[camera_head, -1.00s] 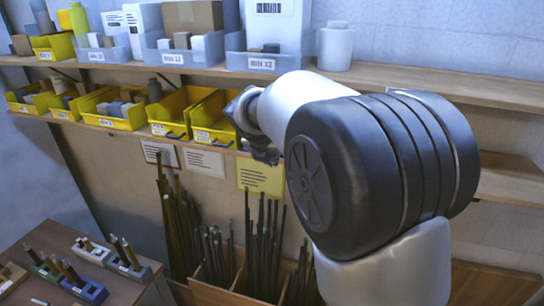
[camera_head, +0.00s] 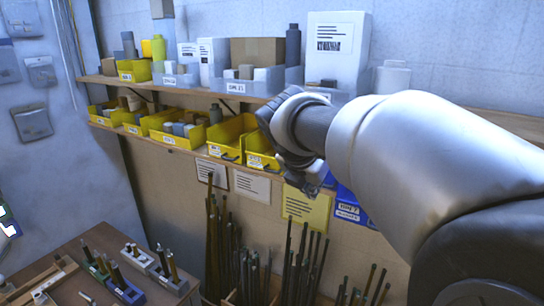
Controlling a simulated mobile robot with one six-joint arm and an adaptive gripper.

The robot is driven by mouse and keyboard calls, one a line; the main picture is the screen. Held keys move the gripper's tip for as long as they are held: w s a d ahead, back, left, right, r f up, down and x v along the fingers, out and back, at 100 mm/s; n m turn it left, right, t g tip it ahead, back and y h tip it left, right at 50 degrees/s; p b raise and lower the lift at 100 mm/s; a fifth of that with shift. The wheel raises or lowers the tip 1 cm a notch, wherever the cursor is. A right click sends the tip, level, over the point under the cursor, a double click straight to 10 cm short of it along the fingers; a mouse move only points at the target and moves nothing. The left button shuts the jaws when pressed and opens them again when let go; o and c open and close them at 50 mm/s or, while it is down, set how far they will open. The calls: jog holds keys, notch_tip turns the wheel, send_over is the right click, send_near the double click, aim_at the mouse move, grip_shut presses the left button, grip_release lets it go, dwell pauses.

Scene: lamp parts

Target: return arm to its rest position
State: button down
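My gripper (camera_head: 318,180) is small and dark at the end of my arm, in the middle of the camera_head view. It hangs in front of the lower shelf, just right of the yellow bins. Its fingers are partly hidden and too small to tell whether they are open or shut. I see nothing clearly held in it. My white and black arm reaches in from the lower right and covers the right side of the shelves.
Shelves hold yellow bins (camera_head: 237,137), blue bins (camera_head: 346,210) and boxes (camera_head: 337,45). Dark rods (camera_head: 214,235) stand upright in wooden compartments below. A table (camera_head: 75,265) at lower left carries small blocks with upright pegs (camera_head: 124,288). Free space lies in front of the left wall.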

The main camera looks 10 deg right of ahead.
jog(key=s+a+f+m+y+b, duration=0.1)
jog(key=s+f+m+y+b, duration=0.1)
jog(key=s+f+m+b, duration=1)
jog(key=s+a+f+m+g+y+b, duration=0.1)
jog(key=s+f+m+b, duration=1.1)
jog(key=f, duration=1.2)
jog(key=s+m+y, duration=0.1)
jog(key=s+m, duration=0.2)
jog(key=s, duration=0.3)
jog(key=shift+s+f+g, duration=0.25)
jog(key=shift+f+g, duration=0.05)
